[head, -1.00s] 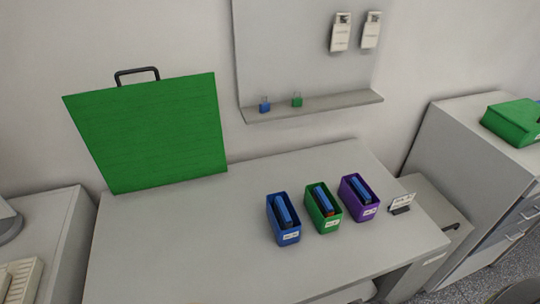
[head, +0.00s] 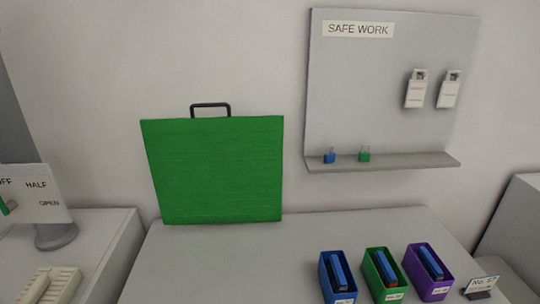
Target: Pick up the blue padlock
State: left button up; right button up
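The blue padlock (head: 329,157) stands on the left part of a narrow grey shelf (head: 400,163), which runs along the bottom of a grey wall board. Its shackle points up. A green padlock (head: 364,154) stands just to its right on the same shelf, with a small gap between them. Neither of my grippers shows in the head view.
Below is a grey table (head: 230,262) with a green panel with a black handle (head: 215,170), and blue (head: 337,280), green (head: 384,275) and purple (head: 428,270) bins. White devices (head: 416,90) hang on the "SAFE WORK" board (head: 345,70). The table's left part is clear.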

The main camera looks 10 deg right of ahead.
aim_at(329, 158)
jog(key=k+l+z, duration=0.2)
jog(key=l+z, duration=0.15)
jog(key=l, duration=0.35)
jog(key=k+l+z, duration=0.15)
jog(key=l+z, duration=0.15)
jog(key=l, duration=0.4)
jog(key=l+z, duration=0.35)
jog(key=l, duration=0.45)
jog(key=k, duration=0.05)
